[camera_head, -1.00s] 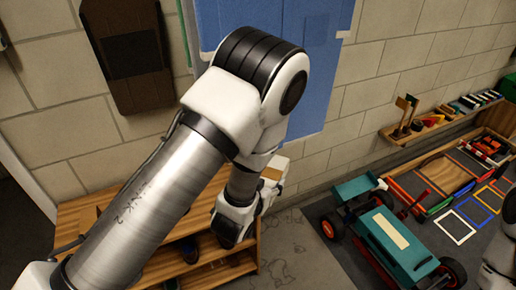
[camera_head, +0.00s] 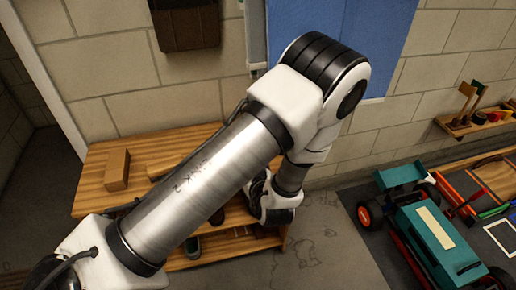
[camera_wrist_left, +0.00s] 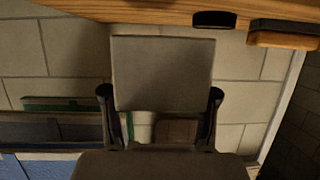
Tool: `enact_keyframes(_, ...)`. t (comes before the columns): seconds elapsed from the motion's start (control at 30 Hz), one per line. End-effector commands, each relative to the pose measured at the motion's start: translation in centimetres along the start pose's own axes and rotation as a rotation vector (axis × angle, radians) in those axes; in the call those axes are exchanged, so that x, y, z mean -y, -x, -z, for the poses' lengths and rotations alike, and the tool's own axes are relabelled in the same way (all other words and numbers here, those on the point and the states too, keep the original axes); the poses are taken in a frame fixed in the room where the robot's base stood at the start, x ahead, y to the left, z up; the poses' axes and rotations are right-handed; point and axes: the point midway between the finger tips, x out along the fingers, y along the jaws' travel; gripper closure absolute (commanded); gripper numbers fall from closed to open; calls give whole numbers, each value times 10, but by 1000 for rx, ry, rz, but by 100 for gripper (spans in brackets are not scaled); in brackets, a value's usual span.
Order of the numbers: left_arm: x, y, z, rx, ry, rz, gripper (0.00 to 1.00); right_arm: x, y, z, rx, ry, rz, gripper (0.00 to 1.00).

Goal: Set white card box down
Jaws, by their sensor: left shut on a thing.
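The white card box (camera_wrist_left: 163,73) shows as a flat grey-white face in the left wrist view. My left gripper (camera_wrist_left: 160,97) has one finger on each side of it and is shut on it. A wooden edge of the shelf unit (camera_wrist_left: 150,12) crosses the top of that view, close to the box; I cannot tell whether they touch. In the head view my left arm covers much of the wooden shelf unit (camera_head: 90,190), and the box and gripper fingers are hidden there. My right gripper is in neither view.
A brown block (camera_head: 117,170) stands on the left of the shelf top, with bare wood around it. A teal racecar (camera_head: 432,240) sits on a dark mat at right. A small wall shelf (camera_head: 470,128) holds items. Blue sheets (camera_head: 385,50) hang on the wall.

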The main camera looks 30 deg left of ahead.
Motion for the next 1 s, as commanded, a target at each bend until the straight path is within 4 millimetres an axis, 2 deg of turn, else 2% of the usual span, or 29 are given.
enact_keyframes(0.17,-20,-39,11,0,11,2,80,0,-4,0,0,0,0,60)
enact_keyframes(0.3,-41,-78,22,-2,9,2,80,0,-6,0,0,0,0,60)
enact_keyframes(0.43,-58,-106,31,-2,5,0,80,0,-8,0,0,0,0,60)
enact_keyframes(0.67,-74,-136,40,-2,3,0,80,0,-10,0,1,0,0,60)
enact_keyframes(0.7,-73,-139,26,2,-4,0,80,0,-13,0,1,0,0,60)
enact_keyframes(0.73,-73,-140,20,1,-4,0,80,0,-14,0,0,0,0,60)
enact_keyframes(0.87,-73,-144,11,-1,-2,-1,80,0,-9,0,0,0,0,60)
enact_keyframes(1.0,-73,-144,10,-1,-1,-2,80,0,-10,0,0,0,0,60)
